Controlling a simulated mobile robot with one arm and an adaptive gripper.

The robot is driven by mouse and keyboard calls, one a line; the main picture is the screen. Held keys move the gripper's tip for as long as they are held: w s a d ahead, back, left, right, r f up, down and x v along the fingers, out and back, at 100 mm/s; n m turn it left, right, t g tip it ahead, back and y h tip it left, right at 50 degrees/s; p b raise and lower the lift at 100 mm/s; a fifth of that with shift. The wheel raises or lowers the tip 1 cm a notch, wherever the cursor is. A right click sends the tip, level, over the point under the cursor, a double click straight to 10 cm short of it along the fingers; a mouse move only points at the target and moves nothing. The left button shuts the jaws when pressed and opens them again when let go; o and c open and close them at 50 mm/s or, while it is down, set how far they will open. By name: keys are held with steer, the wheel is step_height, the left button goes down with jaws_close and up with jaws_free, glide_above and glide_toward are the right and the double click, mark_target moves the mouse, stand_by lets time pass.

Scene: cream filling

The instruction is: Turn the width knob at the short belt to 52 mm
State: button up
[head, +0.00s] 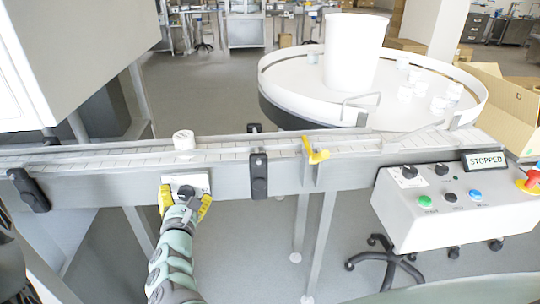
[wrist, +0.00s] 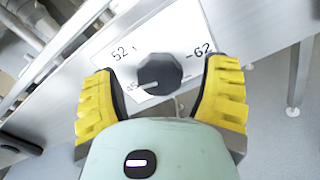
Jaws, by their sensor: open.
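The width knob (wrist: 160,73) is a dark, many-sided dial on a white scale plate (wrist: 185,35), in the middle of the wrist view. The scale reads 52 at upper left and 62 at right; a smaller number at lower left looks like 45. A pale mark on the knob seems to point toward that lower-left number. My gripper (wrist: 160,82) is open, with one yellow finger on each side of the knob and gaps to both. In the head view my gripper (head: 186,200) is in front of the plate (head: 200,180) on the belt's side, hiding the knob.
The short belt (head: 230,153) carries a white jar (head: 183,140) above the plate. A yellow lever (head: 315,151) and black brackets (head: 259,176) stick out to the right. The control box (head: 455,205) shows STOPPED. A round turntable (head: 300,100) stands behind.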

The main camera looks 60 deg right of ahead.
steer(key=shift+a, duration=0.1)
steer(key=c, duration=1.2)
steer(key=shift+c, duration=0.2)
steer(key=shift+f+m, duration=0.1)
steer(key=shift+m, duration=0.2)
steer(key=shift+s+f+m+b, duration=0.1)
steer(key=shift+m+b, duration=0.3)
steer(key=shift+b, duration=0.3)
steer(key=m+b, duration=0.4)
steer(key=m, duration=0.1)
steer(key=shift+f, duration=0.1)
steer(key=m+b, duration=0.3)
steer(key=m, duration=0.2)
steer(key=shift+m, duration=0.3)
